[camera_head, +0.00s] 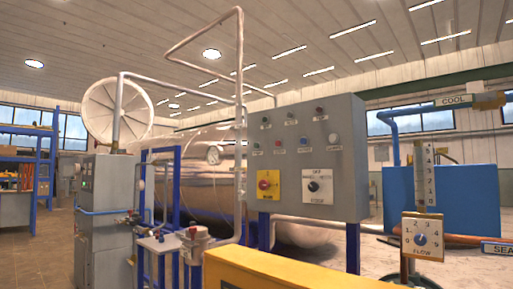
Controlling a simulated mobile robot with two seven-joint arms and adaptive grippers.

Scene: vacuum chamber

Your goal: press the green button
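A grey control panel (350,165) stands on blue legs in the middle of the head view. A small green button (257,145) sits at the left end of a row on its face. To its right in that row are a red button (278,142), a blue one (303,140) and a white one (333,138). Small labels above them are too small to read surely. Neither of my grippers shows in this view, and nothing covers the green button.
Below the row are a red knob on a yellow plate (268,183) and a black knob on a white plate (317,186). A yellow surface (290,272) fills the bottom foreground. A flow gauge (422,238) stands at right. A large metal chamber (200,175) lies behind the panel.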

